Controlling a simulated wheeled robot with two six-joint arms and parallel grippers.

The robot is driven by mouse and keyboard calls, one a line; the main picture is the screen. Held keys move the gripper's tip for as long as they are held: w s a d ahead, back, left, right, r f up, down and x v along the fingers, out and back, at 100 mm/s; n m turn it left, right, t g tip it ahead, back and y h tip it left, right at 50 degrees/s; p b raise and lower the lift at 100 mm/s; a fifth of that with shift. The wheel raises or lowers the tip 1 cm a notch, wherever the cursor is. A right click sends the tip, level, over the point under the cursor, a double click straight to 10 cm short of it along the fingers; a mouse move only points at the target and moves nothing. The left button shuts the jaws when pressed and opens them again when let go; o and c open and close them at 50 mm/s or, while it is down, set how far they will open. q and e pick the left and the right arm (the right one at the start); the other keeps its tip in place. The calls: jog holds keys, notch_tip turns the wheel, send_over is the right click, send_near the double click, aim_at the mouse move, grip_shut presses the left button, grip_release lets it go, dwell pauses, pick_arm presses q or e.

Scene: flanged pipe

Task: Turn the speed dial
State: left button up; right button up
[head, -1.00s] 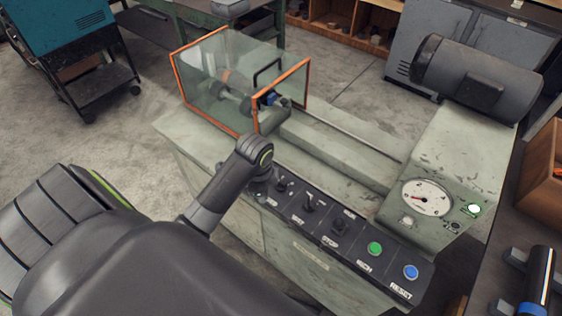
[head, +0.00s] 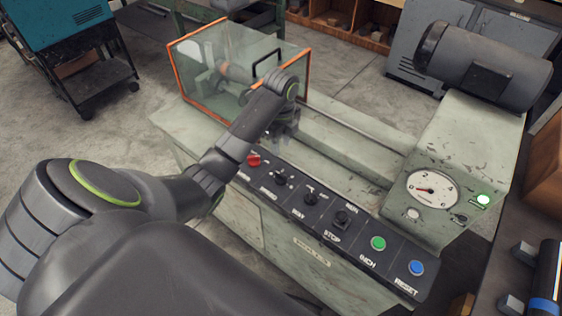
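The sloping black control panel (head: 330,228) runs along the front of the grey-green machine. A black knob (head: 281,177) sits on it just right of a red button (head: 254,160). Its label is too small to read surely, so I cannot tell whether it is the speed dial. Two more black controls follow, a switch (head: 311,197) and a knob (head: 341,217) near the word STOP. My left gripper (head: 284,136) is above the machine bed, behind the panel and apart from the knobs. My wrist hides most of its fingers. My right gripper is out of view.
A clear guard box with orange edges (head: 175,70) stands on the machine just behind my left wrist. A green INCH button (head: 378,243) and a blue RESET button (head: 416,267) are at the panel's right.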

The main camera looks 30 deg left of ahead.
pick_arm(q)
jog(key=b, duration=0.7)
send_over(281, 174)
notch_tip(281, 174, down, 8)
jog(key=shift+f, duration=2.7)
grip_shut()
